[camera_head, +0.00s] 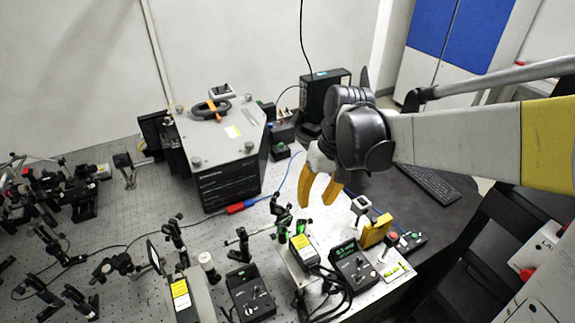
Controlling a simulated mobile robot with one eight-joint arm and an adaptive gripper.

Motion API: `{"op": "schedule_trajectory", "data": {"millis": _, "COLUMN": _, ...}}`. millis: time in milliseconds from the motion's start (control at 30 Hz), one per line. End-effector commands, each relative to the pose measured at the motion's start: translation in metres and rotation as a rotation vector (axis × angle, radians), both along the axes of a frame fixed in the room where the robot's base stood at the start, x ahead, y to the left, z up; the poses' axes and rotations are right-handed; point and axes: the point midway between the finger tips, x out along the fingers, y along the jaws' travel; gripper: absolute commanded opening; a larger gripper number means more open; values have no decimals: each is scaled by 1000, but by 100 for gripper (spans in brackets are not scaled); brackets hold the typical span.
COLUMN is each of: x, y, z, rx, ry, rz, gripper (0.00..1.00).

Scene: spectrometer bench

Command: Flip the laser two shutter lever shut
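My gripper (316,204) hangs above the bench in the middle of the view, its yellow fingers pointing down with a gap between them and nothing held. Below it stand two black-topped laser-like units with yellow labels, one on the right (302,243) and one further left and nearer (180,292). I cannot tell which is laser two. A black control box (353,266) with a green display is beside the right unit, and another black control box (250,293) stands left of it. A shutter lever is too small to make out, so its position cannot be told.
A large grey instrument (222,150) stands at the back. Small optics mounts (118,265) crowd the perforated bench (105,224) on the left. A yellow block (376,231), a red button (393,238) and black cables (325,285) are at the right front. A keyboard (430,183) lies right.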

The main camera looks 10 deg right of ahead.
Motion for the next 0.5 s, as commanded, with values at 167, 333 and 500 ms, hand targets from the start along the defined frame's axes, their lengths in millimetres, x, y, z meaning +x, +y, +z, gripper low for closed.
{"op": "schedule_trajectory", "data": {"millis": 167, "x": 13, "y": 2, "z": 1, "rx": 23, "ry": 64, "rz": 18, "gripper": 36}}
{"op": "schedule_trajectory", "data": {"millis": 333, "x": 15, "y": 4, "z": -15, "rx": 26, "ry": 74, "rz": 22, "gripper": 36}}
{"op": "schedule_trajectory", "data": {"millis": 500, "x": 14, "y": 10, "z": -48, "rx": 25, "ry": 73, "rz": 21, "gripper": 36}}
